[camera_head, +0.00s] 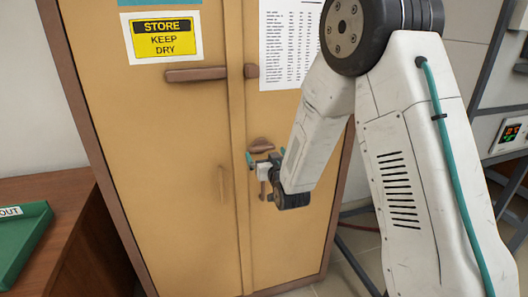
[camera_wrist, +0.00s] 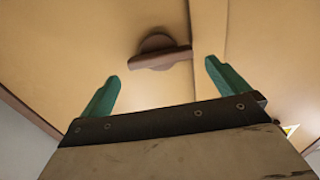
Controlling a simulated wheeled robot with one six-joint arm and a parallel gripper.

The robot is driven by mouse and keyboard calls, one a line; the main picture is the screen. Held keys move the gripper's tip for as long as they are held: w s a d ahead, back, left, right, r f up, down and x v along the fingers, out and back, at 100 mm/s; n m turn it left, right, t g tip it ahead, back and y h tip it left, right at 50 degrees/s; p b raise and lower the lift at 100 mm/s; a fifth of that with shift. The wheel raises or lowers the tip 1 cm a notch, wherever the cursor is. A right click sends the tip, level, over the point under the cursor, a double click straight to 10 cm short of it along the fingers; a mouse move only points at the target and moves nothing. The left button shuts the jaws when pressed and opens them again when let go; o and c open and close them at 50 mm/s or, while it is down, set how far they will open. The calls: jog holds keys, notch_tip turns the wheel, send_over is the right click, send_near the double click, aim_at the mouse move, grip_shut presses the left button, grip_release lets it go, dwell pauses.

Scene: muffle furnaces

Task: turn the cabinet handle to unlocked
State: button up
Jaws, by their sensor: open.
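The tan cabinet (camera_head: 200,130) stands upright with its doors closed. A brown rotary handle (camera_head: 261,144) with a round base sits on the door right of the seam, just above my gripper. In the wrist view the handle (camera_wrist: 158,54) shows its bar lying nearly level, slightly tilted, across the round base. My gripper (camera_head: 265,159) is close to the door, open and empty. In the wrist view its teal fingers (camera_wrist: 162,68) are spread wide, with the handle beyond and between the tips. I see no contact; the exact gap cannot be told.
A brown bar (camera_head: 196,74) is on the left door, below a yellow "STORE KEEP DRY" sign (camera_head: 166,38). A printed sheet (camera_head: 288,45) hangs on the right door. A desk with a green tray (camera_head: 22,240) stands left. A metal rack (camera_head: 490,95) stands right.

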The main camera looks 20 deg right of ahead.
aim_at(263, 149)
jog(key=shift+w, duration=1.75)
jog(key=shift+c, duration=0.3)
jog(key=c, duration=0.7)
jog(key=shift+c, duration=0.2)
